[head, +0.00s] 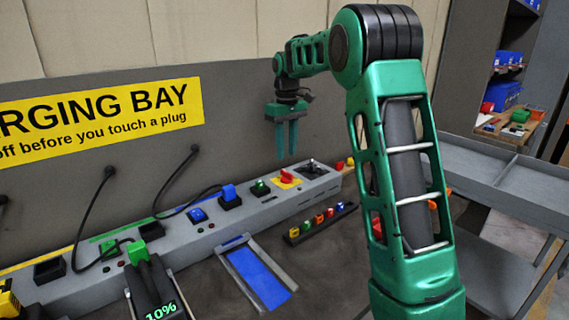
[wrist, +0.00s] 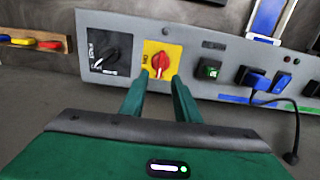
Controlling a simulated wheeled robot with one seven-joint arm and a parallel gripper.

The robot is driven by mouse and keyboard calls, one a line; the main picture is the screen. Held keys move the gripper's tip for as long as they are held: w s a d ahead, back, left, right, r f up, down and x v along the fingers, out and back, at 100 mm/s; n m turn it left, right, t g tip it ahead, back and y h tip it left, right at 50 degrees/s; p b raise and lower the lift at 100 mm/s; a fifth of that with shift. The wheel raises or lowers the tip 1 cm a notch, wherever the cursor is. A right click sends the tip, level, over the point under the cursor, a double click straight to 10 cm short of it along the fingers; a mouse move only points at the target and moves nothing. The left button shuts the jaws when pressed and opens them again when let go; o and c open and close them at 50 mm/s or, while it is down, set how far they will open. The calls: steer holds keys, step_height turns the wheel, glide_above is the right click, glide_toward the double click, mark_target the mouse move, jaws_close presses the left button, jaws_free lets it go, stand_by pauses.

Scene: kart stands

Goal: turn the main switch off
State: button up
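The main switch is a red rotary knob (head: 286,176) on a yellow plate, near the right end of the grey charging rail. It also shows in the wrist view as a red knob (wrist: 160,63), with small lettering on the plate that I cannot read for sure. The knob's grip looks roughly upright in the wrist picture. My gripper (head: 287,154) hangs above the rail near the switch, fingers pointing down. In the wrist view my gripper (wrist: 160,77) has its two fingers apart, one on each side below the knob, with nothing between them. The fingers look clear of the knob.
A black dial (wrist: 103,53) sits beside the switch, and a green rocker (wrist: 209,70) on its other side. Blue plugs (head: 230,194) and a green plug (head: 139,251) with cables stand along the rail. A strip of coloured pieces (head: 320,222) lies in front. A grey wall rises behind.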

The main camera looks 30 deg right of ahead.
step_height(320, 180, up, 4)
steer(key=shift+f, duration=0.2)
stand_by(0.4)
steer(key=s+d+f+m, duration=0.1)
steer(key=s+m, duration=0.1)
steer(key=s, duration=0.9)
steer(key=s+d+f+m, duration=0.1)
steer(key=s+d+m, duration=0.15)
steer(key=s, duration=0.85)
steer(key=s+a+f+m, duration=0.1)
steer(key=s+f, duration=0.4)
steer(key=s, duration=0.6)
steer(key=s+a+f+m, duration=0.1)
steer(key=s+f+m, duration=0.2)
steer(key=s, duration=0.8)
steer(key=shift+s+a+f, duration=0.4)
steer(key=shift+f, duration=0.55)
